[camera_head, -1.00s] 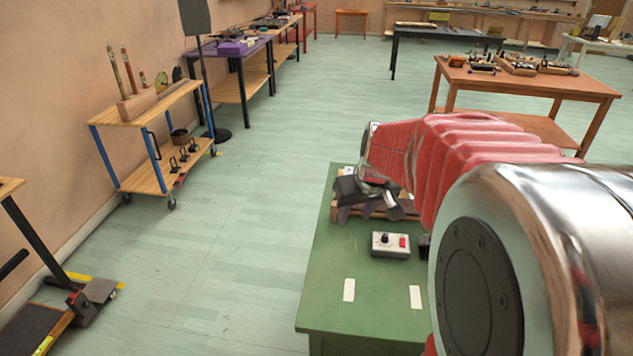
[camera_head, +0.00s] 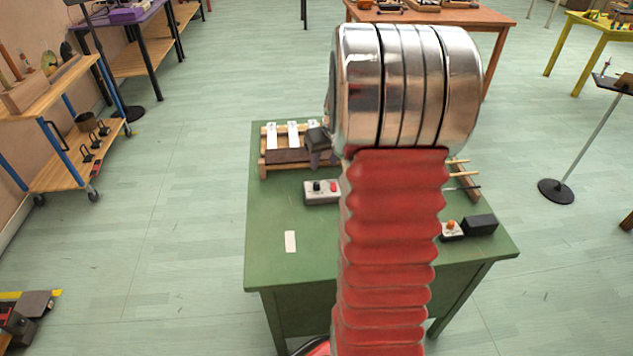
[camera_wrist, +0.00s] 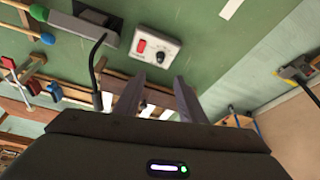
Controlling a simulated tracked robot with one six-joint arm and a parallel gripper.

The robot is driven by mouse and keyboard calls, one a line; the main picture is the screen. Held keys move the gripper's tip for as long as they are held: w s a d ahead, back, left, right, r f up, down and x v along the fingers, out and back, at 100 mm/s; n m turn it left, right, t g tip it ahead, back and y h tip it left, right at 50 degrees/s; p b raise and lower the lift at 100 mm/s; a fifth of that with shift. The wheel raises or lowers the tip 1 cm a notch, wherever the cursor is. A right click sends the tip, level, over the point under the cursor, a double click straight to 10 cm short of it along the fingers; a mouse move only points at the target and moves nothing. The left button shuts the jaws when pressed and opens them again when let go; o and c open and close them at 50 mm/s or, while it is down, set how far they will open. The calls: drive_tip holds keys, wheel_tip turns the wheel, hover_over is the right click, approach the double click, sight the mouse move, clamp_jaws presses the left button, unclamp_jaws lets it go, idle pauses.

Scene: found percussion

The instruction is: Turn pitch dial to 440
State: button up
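A small pale box (camera_head: 322,198) with a black knob (camera_head: 317,186) and a red switch (camera_head: 334,187) lies on the green table (camera_head: 265,220). I take the knob to be the pitch dial; its markings are too small to read. In the wrist view the box (camera_wrist: 138,58) and its black dial (camera_wrist: 161,57) show beyond the fingertips. My gripper (camera_wrist: 157,92) is open, its two dark fingers apart with nothing held between them. In the head view a dark part of my gripper (camera_head: 318,143) shows behind the box, apart from it, and my arm hides the rest.
A wooden rack with white bars (camera_head: 292,135) stands behind the box. A black box (camera_head: 480,225) and a small box with an orange knob (camera_head: 452,230) lie at the table's right. A white strip (camera_head: 290,241) lies in front. The table's left front is otherwise clear.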

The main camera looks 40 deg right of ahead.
sight(317, 183)
drive_tip(key=shift+f, duration=0.15)
drive_tip(key=shift+x, duration=6.8)
drive_tip(key=shift+a, duration=0.1)
drive_tip(key=shift+c, duration=0.2)
clamp_jaws()
